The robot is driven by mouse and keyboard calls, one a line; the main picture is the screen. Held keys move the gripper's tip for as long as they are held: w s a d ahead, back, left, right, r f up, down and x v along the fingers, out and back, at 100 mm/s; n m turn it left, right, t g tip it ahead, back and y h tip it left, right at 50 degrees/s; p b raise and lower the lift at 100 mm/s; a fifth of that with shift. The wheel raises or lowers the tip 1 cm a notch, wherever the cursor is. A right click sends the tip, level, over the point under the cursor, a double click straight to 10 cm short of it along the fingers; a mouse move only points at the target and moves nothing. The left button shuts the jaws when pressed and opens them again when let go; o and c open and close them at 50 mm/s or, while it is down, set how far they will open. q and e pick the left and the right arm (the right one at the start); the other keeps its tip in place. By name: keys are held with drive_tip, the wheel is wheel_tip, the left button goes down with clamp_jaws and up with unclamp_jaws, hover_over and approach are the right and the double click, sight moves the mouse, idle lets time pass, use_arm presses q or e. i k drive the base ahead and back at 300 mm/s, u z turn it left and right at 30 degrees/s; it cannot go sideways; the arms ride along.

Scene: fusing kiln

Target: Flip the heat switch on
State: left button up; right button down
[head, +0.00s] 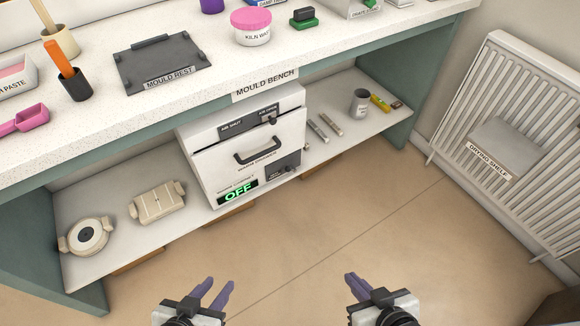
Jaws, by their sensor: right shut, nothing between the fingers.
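The white kiln (205,165) stands on the lower shelf of the bench, its front facing me. Its display (238,191) shows OFF in green. A small dark panel (283,170) at the lower right of its front seems to carry the heat switch; the label and lever position are too small to read. My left gripper (217,288) is open and empty, low in the view in front of the kiln. My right gripper (354,281) is shut and empty, low and to the right. Neither touches the kiln.
The bench top (220,80) overhangs the shelf (90,205). Cream moulds (157,203) lie left of the kiln; sticks and a grey cup (358,103) lie right. A radiator (510,120) with a drying shelf stands at right. The floor before the kiln is clear.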

sight(289, 168)
drive_tip(key=u, duration=0.05)
drive_tip(key=k, duration=0.55)
drive_tip(key=z, duration=0.75)
drive_tip(key=i, duration=1.2)
drive_tip(key=u, duration=0.55)
